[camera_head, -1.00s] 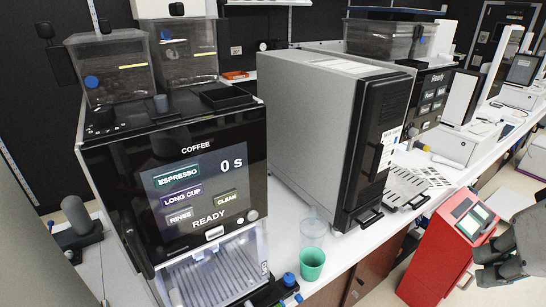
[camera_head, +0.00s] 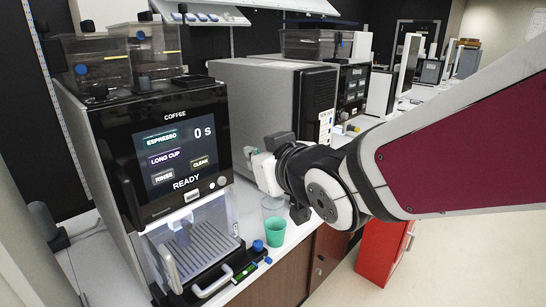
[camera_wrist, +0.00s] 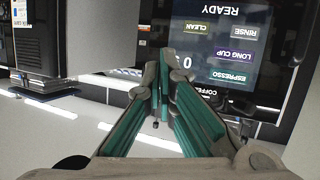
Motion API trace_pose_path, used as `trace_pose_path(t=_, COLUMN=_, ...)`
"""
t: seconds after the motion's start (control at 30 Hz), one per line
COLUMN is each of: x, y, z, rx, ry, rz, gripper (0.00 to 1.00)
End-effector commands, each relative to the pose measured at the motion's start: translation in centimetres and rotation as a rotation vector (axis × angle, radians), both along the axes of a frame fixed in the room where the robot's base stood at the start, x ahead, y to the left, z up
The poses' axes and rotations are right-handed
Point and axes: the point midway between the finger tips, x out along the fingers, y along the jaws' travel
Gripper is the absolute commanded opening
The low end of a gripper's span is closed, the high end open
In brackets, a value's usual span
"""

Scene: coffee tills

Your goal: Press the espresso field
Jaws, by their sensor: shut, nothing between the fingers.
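The coffee machine (camera_head: 110,140) stands at the left in the head view. Its dark touch screen (camera_head: 178,158) reads READY and 0 S. The espresso field (camera_head: 161,139) is the green-edged label at the screen's upper left. In the wrist view the screen is upside down, and the espresso field (camera_wrist: 228,75) is at its lower part. My gripper (camera_head: 251,158) is right of the screen and apart from it in the head view. In the wrist view my gripper (camera_wrist: 164,58) has its green-padded fingers together and empty, with the tips left of the espresso field.
A grey boxy machine (camera_head: 255,98) stands right of the coffee machine, behind my gripper. A green cup (camera_head: 275,231) stands on the white counter below my gripper. A red unit (camera_head: 383,248) stands on the floor at the right. Open floor lies in front.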

Motion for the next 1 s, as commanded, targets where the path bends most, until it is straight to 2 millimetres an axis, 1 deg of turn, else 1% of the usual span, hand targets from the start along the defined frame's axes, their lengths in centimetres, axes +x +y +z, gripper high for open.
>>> trace_pose_path(t=0.03, x=0.4, y=2.6, z=-0.8, rx=0.043, ry=-0.029, rz=0.064, gripper=0.0)
trace_pose_path(t=0.1, x=0.3, y=5.6, z=-0.6, rx=0.109, ry=-0.076, rz=0.142, gripper=0.0)
trace_pose_path(t=0.2, x=-0.4, y=8.8, z=-0.3, rx=0.195, ry=-0.124, rz=0.228, gripper=0.0)
trace_pose_path(t=0.3, x=-1.0, y=10.7, z=0.1, rx=0.257, ry=-0.153, rz=0.28, gripper=0.0)
trace_pose_path(t=0.43, x=-1.3, y=11.7, z=0.5, rx=0.293, ry=-0.171, rz=0.309, gripper=0.0)
trace_pose_path(t=0.57, x=-0.8, y=12.4, z=0.5, rx=0.297, ry=-0.173, rz=0.313, gripper=0.0)
trace_pose_path(t=1.0, x=2.8, y=16.5, z=0.5, rx=0.297, ry=-0.173, rz=0.311, gripper=0.0)
